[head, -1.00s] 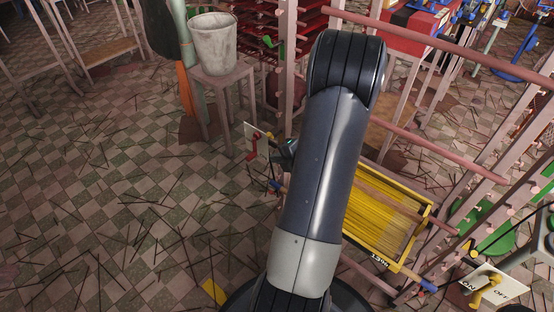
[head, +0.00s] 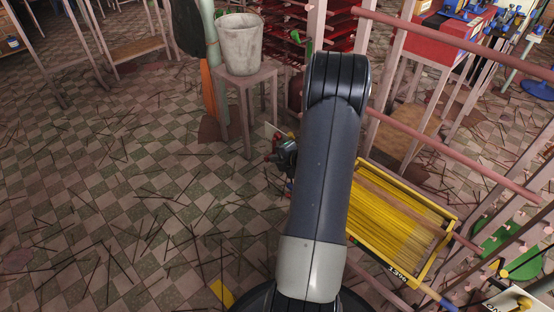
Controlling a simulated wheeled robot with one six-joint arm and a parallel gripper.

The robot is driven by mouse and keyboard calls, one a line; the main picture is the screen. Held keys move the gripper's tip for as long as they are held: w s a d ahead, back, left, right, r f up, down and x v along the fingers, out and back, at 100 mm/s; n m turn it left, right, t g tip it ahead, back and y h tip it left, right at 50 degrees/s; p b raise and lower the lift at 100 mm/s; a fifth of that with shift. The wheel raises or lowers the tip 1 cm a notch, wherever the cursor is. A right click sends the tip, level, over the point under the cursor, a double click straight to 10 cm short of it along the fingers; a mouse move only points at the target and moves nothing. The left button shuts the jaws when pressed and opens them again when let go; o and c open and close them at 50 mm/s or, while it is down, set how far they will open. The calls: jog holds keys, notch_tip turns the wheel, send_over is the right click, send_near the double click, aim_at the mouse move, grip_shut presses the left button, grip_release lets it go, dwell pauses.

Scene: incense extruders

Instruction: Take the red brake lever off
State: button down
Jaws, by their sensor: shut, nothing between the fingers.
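The red brake lever (head: 269,158) is small in the head view, left of my arm, below a pale plate (head: 272,129) on the rack side. Only bits of red show, because my gripper (head: 281,155) overlaps it. My gripper is dark, small and partly hidden behind my arm. It is shut with nothing held, right beside the lever. I cannot tell whether it touches the lever or which way the lever is tilted.
A yellow-framed tray of yellow sticks (head: 447,246) lies right of my arm, among pinkish rack bars (head: 440,160). A grey bucket (head: 241,45) stands on a stool (head: 247,82) behind the lever. The tiled floor to the left is open, scattered with dark sticks.

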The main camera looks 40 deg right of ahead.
jog(key=w+t+b, duration=0.1)
jog(key=b, duration=0.3)
jog(key=w+f+t+b, duration=0.1)
jog(key=t+b, duration=0.1)
jog(key=b, duration=0.3)
jog(key=shift+a, duration=0.1)
dwell(0.5)
